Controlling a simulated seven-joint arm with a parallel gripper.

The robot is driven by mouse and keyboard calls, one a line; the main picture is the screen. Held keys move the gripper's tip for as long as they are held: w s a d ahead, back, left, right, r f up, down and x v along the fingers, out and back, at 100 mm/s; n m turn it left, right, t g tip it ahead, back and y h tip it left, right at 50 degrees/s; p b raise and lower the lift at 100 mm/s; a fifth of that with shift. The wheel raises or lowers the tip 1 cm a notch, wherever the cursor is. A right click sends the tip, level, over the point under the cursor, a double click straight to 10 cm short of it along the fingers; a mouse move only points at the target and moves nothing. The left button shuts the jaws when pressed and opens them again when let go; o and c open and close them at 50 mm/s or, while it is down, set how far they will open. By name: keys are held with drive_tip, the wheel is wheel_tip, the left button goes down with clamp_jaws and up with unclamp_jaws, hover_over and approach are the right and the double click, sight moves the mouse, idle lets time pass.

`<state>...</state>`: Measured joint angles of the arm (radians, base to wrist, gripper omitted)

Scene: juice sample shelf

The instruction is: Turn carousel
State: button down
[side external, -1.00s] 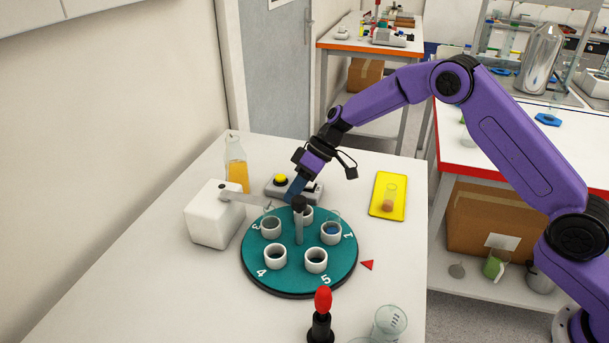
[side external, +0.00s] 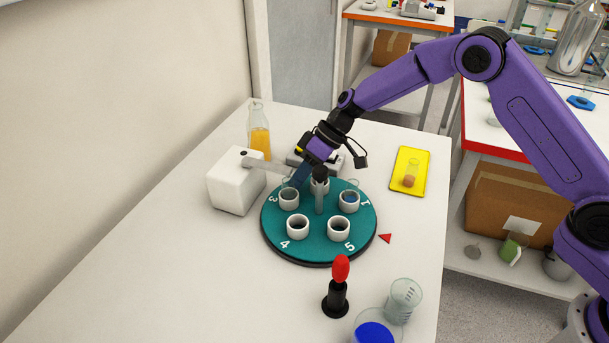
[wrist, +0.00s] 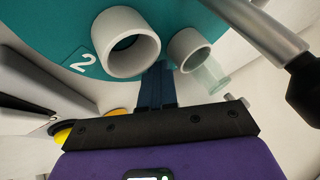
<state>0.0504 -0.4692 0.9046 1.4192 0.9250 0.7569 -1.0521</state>
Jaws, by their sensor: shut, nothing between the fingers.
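The carousel (side external: 318,245) is a teal disc with white numbered cups around a central post with a dark knob (side external: 320,173). A red triangle (side external: 385,238) lies beside it, near the 1 and 5 labels. My gripper (side external: 296,183) is shut and empty, low at the far left side of the disc near the cup by 3 (side external: 289,199). In the wrist view my dark blue fingers (wrist: 157,72) reach in between the cup by label 2 (wrist: 128,45) and another cup (wrist: 188,49) with a clear glass vessel. Contact with a cup cannot be told.
A white box (side external: 232,192) with a grey arm reaching over the disc stands at left. A bottle of orange liquid (side external: 259,138) and a grey device (side external: 333,163) stand behind. A yellow tray (side external: 413,185) is at right. A red-topped black stand (side external: 338,290) and a beaker (side external: 404,298) are in front.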

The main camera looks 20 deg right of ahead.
drive_tip(key=shift+s+a+f, duration=0.1)
drive_tip(key=shift+s+a, duration=0.15)
drive_tip(key=shift+s, duration=0.1)
drive_tip(key=w+d, duration=0.3)
drive_tip(key=shift+w+d, duration=0.1)
drive_tip(key=shift+w, duration=0.3)
drive_tip(key=v, duration=1)
drive_tip(key=s+r+n+g+h, duration=0.1)
drive_tip(key=s+r+h, duration=0.15)
drive_tip(key=s, duration=0.85)
drive_tip(key=s+r+g+h, duration=0.1)
drive_tip(key=s+r, duration=0.2)
drive_tip(key=s, duration=0.7)
drive_tip(key=s+d+n+t+h, duration=0.1)
drive_tip(key=s+d, duration=0.7)
drive_tip(key=s, duration=0.2)
drive_tip(key=s+d+f+n+t+h, duration=0.1)
drive_tip(key=s+d+h, duration=0.1)
drive_tip(key=s+d, duration=0.6)
drive_tip(key=s, duration=0.3)
drive_tip(key=shift+f, duration=0.35)
drive_tip(key=shift+s+h, duration=0.1)
drive_tip(key=shift+h, duration=0.15)
